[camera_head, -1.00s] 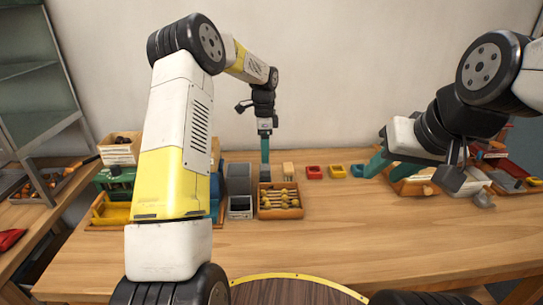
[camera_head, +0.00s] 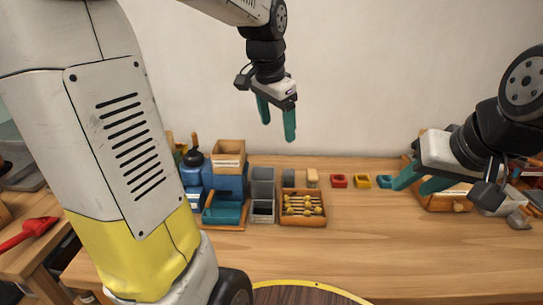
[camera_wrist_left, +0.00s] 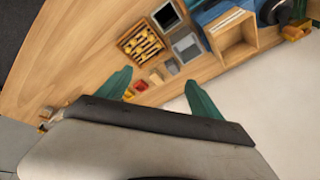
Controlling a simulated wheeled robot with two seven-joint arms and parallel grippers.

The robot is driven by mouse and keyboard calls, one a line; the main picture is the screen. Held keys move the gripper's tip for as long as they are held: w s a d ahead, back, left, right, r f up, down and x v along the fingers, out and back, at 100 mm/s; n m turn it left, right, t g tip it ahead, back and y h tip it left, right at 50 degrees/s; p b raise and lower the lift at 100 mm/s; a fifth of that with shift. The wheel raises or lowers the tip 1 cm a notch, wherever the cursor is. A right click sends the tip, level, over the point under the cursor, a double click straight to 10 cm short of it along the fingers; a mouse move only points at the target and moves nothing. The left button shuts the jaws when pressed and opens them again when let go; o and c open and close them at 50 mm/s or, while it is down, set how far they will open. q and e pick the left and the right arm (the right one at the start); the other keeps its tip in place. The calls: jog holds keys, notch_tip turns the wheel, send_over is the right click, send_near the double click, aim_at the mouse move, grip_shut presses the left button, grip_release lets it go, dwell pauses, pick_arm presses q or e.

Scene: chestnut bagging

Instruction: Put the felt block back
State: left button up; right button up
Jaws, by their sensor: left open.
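A small dark grey block, which looks like the felt block (camera_head: 289,178), sits at the back of the table between a grey bin (camera_head: 263,184) and a beige block (camera_head: 312,178). Its material is too small to make out. It also shows in the left wrist view (camera_wrist_left: 172,67). My left gripper (camera_head: 278,131) is open and empty, raised well above the block and apart from it. My right gripper (camera_head: 418,187) is open, with nothing seen between its fingers, near a wooden box at the right.
A wooden tray with yellow-headed tools (camera_head: 303,221) stands in front of the blocks. Blue equipment (camera_head: 226,185) stands left. The front middle of the table is clear.

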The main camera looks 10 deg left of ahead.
pick_arm(q)
jog(key=s+f+n+t+h, duration=0.1)
jog(key=s+n, duration=0.6)
jog(key=s, duration=0.9)
jog(key=shift+s+t+h, duration=0.3)
jog(key=shift+t, duration=0.6)
jog(key=shift+d+f, duration=0.1)
